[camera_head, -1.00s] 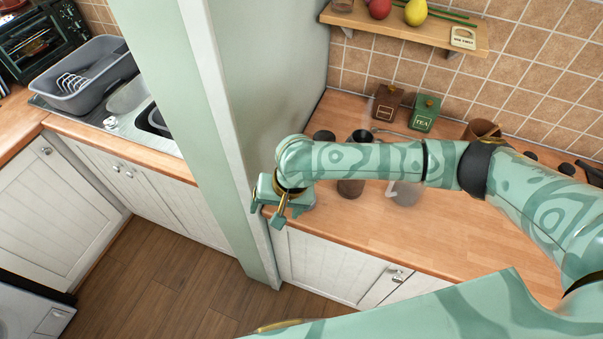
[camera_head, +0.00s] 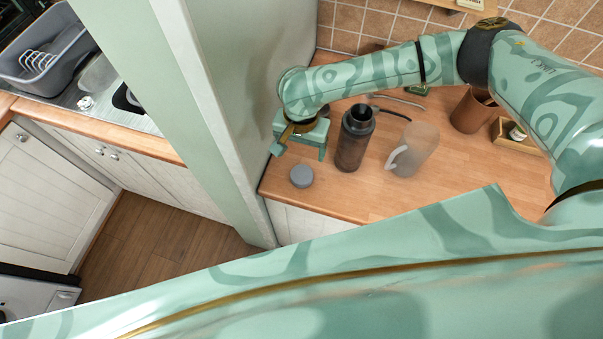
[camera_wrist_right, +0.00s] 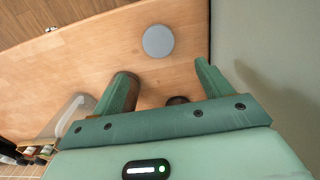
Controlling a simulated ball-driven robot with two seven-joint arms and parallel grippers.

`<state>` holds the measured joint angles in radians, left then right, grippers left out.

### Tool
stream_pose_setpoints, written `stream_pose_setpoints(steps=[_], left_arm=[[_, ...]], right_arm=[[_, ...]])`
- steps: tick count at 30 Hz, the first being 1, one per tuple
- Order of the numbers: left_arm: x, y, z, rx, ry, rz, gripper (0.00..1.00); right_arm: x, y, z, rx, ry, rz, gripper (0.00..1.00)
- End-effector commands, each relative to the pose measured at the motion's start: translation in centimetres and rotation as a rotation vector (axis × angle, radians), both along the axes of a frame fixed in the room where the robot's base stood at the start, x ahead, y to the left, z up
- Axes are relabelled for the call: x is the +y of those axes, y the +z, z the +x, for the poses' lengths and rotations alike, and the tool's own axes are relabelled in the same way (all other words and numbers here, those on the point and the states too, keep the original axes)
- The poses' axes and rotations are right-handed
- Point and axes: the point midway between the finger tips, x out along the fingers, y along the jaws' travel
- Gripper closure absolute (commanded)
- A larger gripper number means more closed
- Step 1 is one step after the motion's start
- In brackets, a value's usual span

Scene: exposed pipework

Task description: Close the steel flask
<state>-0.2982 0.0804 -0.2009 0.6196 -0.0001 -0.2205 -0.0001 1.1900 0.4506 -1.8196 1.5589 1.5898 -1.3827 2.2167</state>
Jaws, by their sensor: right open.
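The steel flask (camera_head: 352,150) is a dark cylinder standing upright on the wooden counter, its dark mouth uncovered. A round grey lid (camera_head: 302,176) lies flat on the counter, left of the flask and nearer the front edge; it also shows in the right wrist view (camera_wrist_right: 158,41). My right gripper (camera_head: 299,150) is open and empty, left of the flask and behind the lid in the head view. In the right wrist view its fingers (camera_wrist_right: 163,80) are apart, with the lid beyond them. My left gripper is not in view.
A translucent jug (camera_head: 416,150) stands right of the flask. A brown container (camera_head: 470,112) and a wooden tray (camera_head: 515,140) are farther right. A pale wall (camera_head: 245,80) closes off the counter's left side. The front counter right of the lid is clear.

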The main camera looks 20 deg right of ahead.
Motion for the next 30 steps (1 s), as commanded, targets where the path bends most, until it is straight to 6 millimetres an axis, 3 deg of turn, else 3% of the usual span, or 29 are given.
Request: stream_pose_setpoints(steps=[3,9,23,30], left_arm=[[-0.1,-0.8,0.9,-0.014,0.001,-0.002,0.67],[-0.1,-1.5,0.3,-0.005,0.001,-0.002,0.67],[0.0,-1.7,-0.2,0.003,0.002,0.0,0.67],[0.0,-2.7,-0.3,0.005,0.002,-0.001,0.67]], right_arm=[[0.0,-2.9,-0.1,0.001,-0.001,0.0,0.22],[0.0,-5.9,0.0,0.0,-0.001,0.001,0.22],[0.0,-6.7,-0.1,-0.001,0.0,0.001,0.22],[0.0,-10.1,-0.4,0.0,0.0,0.0,0.22]])
